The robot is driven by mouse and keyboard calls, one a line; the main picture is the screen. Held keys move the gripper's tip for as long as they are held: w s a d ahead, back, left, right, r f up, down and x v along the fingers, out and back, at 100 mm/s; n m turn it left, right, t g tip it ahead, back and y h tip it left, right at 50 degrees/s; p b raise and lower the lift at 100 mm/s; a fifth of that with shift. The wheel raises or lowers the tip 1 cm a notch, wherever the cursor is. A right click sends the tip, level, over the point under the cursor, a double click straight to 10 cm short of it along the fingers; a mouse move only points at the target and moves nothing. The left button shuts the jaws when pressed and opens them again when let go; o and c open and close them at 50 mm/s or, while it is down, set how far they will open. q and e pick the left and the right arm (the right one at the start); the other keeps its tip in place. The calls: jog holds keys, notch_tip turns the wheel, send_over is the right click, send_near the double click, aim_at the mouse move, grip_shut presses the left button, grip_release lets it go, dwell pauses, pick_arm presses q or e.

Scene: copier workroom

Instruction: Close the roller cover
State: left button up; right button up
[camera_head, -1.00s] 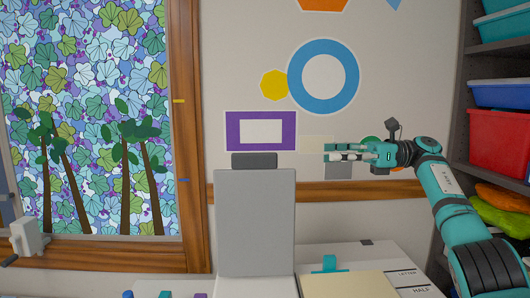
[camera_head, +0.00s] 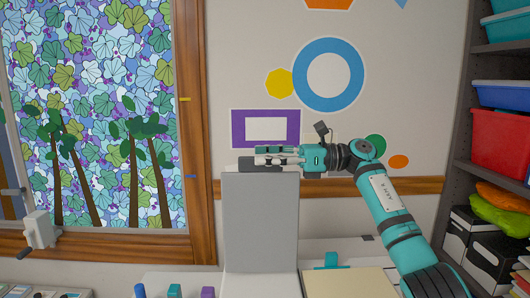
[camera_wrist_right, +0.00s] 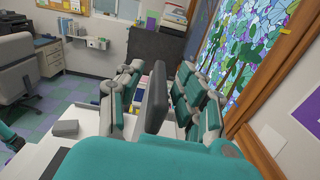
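The roller cover (camera_head: 260,222) is a light grey panel standing upright on a white machine. Its darker grey tab (camera_head: 247,164) is at the top, partly hidden by my right gripper (camera_head: 277,156), which reaches in from the right. In the right wrist view the dark grey tab (camera_wrist_right: 155,98) stands between the teal and grey fingers of my right gripper (camera_wrist_right: 160,90). The fingers look apart, with gaps on both sides of the tab; I cannot tell whether any finger touches it. My left gripper is not in view.
Blue (camera_head: 140,291), teal and purple knobs line the machine's front left. A cream sheet (camera_head: 350,283) and a teal clip (camera_head: 331,261) lie right of the cover. A shelf with bins (camera_head: 501,137) stands at right. The wall with paper shapes is behind.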

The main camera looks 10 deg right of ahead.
jog(key=shift+w+a+f, duration=0.1)
jog(key=shift+c, duration=0.3)
grip_shut()
